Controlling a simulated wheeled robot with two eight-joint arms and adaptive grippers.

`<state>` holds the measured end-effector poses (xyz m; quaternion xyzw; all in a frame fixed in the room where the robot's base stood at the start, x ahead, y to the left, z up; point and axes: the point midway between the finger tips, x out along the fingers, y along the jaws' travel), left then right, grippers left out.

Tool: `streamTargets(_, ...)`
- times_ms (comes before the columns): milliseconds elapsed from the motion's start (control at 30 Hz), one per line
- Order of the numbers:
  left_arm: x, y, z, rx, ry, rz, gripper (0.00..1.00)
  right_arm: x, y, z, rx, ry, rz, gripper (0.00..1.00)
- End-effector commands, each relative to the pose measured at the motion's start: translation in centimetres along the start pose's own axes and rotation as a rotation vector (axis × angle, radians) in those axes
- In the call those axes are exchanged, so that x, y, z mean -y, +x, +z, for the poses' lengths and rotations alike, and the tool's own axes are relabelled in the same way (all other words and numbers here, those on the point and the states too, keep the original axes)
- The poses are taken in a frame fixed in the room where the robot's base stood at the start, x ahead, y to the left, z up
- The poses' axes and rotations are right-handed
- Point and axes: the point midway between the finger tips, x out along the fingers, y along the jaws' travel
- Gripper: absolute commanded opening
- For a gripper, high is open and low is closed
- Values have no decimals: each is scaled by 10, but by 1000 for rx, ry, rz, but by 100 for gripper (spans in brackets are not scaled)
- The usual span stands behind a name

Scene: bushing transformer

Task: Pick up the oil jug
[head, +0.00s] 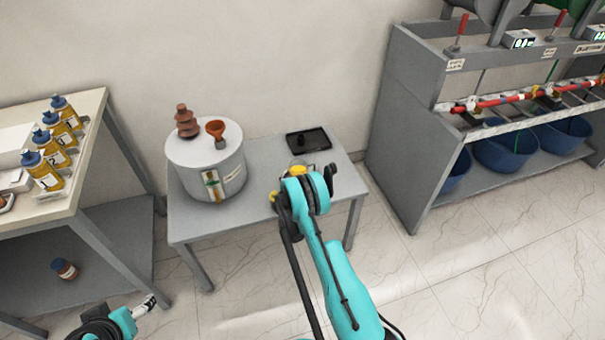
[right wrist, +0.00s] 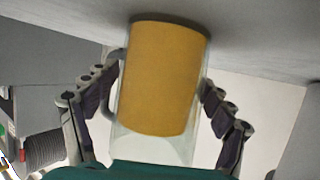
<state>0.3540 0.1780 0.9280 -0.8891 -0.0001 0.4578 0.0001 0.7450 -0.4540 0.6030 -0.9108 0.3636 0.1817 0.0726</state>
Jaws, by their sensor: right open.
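The oil jug (right wrist: 160,85) is a clear vessel filled with amber-yellow oil. In the right wrist view it stands between the two fingers of my right gripper (right wrist: 160,74), with its handle on the left side. The fingers are open and close beside its walls; I cannot tell whether they touch it. In the head view only a yellow part of the jug (head: 298,169) shows on the small grey table, mostly hidden by my right gripper (head: 303,184). My left arm's end (head: 130,314) is at the lower left, away from the table; its fingers are unclear.
A bench (head: 98,105) with bottles is left. A grey rack (head: 405,125) with blue tubs is right.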

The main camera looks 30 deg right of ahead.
Motion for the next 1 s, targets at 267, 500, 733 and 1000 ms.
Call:
streamTargets(267,0,0,0,0,0,0,73,0,0,0,0,0,0,30)
streamTargets(500,0,0,0,0,0,0,73,0,0,0,1,0,0,13)
streamTargets(733,0,-4,-3,0,0,0,73,0,-4,-9,1,0,1,13)
streamTargets(1000,0,-23,-16,0,0,0,73,-12,-19,-48,0,0,4,13)
